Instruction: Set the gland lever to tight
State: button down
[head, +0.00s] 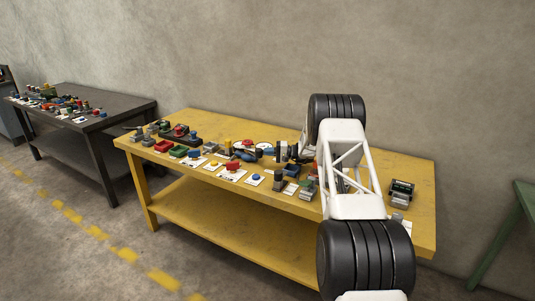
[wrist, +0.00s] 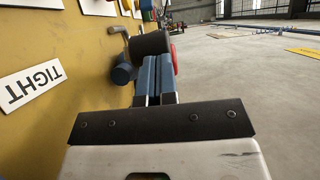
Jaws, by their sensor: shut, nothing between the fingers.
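In the wrist view my gripper (wrist: 156,62) has its two blue fingers together, with nothing between them. Just beyond the fingertips is a dark cylinder (wrist: 150,43) with a red part (wrist: 173,56) at its right side. A bent grey bar (wrist: 119,34), which may be the gland lever, stands left of the cylinder. A blue round part (wrist: 122,74) is beside the fingers on the left. A white label reading TIGHT (wrist: 32,84) lies on the yellow table to the left. Whether the fingers touch the cylinder cannot be told. In the head view the arm partly hides this area.
The yellow table (head: 230,120) holds many small fixtures and white labels in a crowded row. A dark table (head: 125,107) with more parts stands to the left.

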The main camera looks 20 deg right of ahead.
jog(key=shift+w+d, duration=0.7)
jog(key=shift+d, duration=0.1)
jog(key=shift+w+d, duration=0.7)
jog(key=shift+w, duration=0.2)
jog(key=shift+w+d+n+g+y, duration=0.15)
jog(key=shift+w+d+n+g, duration=0.2)
jog(key=shift+w+g, duration=0.2)
jog(key=shift+w+d+n+g+y, duration=0.15)
jog(key=shift+w+d+n+g, duration=0.1)
jog(key=shift+w+n+g, duration=0.3)
jog(key=d, duration=0.1)
jog(key=w+d, duration=0.1)
jog(key=d, duration=0.1)
jog(key=shift+w+d, duration=0.1)
jog(key=shift+w, duration=0.15)
jog(key=v, duration=0.7)
jog(key=shift+d, duration=0.4)
jog(key=shift+v, duration=1.05)
